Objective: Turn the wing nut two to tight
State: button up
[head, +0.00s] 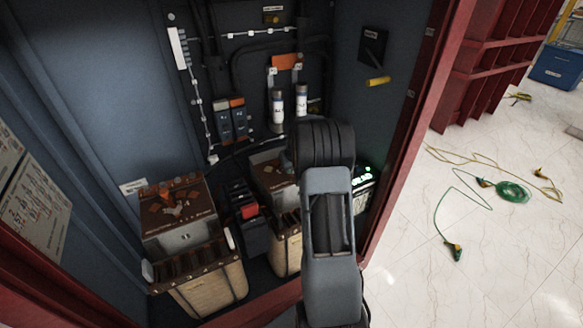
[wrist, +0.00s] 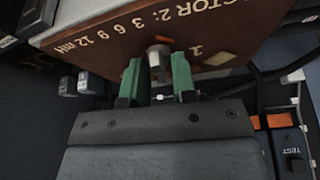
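The brown panel (wrist: 110,35) in the wrist view is marked "...CTOR 2: 3 6 9 12 mH". A small grey-brown wing nut (wrist: 158,62) stands out from its lower edge. My gripper (wrist: 158,76) has two green fingers, spread apart, with the tips on either side of the nut. A narrow gap seems to show at the left finger; contact at the right finger is unclear. In the head view my arm hides the gripper and nut. The brown-topped unit (head: 268,168) there is partly covered by my arm.
A similar brown-topped unit (head: 175,205) stands at the left of the cabinet. A dark device with a red part (head: 249,210) sits between the units. The red cabinet frame (head: 405,130) bounds the right. Cables with clips (head: 512,192) lie on the open floor outside.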

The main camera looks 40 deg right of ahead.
jog(key=shift+c, duration=1.1)
jog(key=shift+m, duration=0.3)
jog(key=m+h, duration=0.1)
jog(key=m, duration=0.1)
jog(key=shift+w+f+m+b, duration=0.1)
jog(key=shift+m+b, duration=0.2)
jog(key=shift+m, duration=0.1)
jog(key=m+g+h+b, duration=0.1)
jog(key=m+b, duration=0.1)
jog(key=shift+a+f+m+b, duration=0.1)
jog(key=shift+f+m+b, duration=0.05)
jog(key=shift+m+b, duration=0.2)
jog(key=m+g+b, duration=0.1)
jog(key=m+b, duration=0.1)
jog(key=shift+m+h+b, duration=0.35)
jog(key=shift+h+b, duration=0.05)
jog(key=m+g+b, duration=0.1)
jog(key=m+b, duration=0.1)
jog(key=m, duration=0.1)
jog(key=shift+w+m, duration=0.1)
jog(key=shift+m, duration=0.2)
jog(key=shift+r+m+g+b, duration=0.2)
jog(key=shift+m+g, duration=0.25)
jog(key=shift+m, duration=0.5)
jog(key=shift+r+m+g+b, duration=0.15)
jog(key=shift+m+g, duration=0.3)
jog(key=shift+m, duration=0.5)
jog(key=shift+f+m+h, duration=0.1)
jog(key=shift+m+h, duration=0.2)
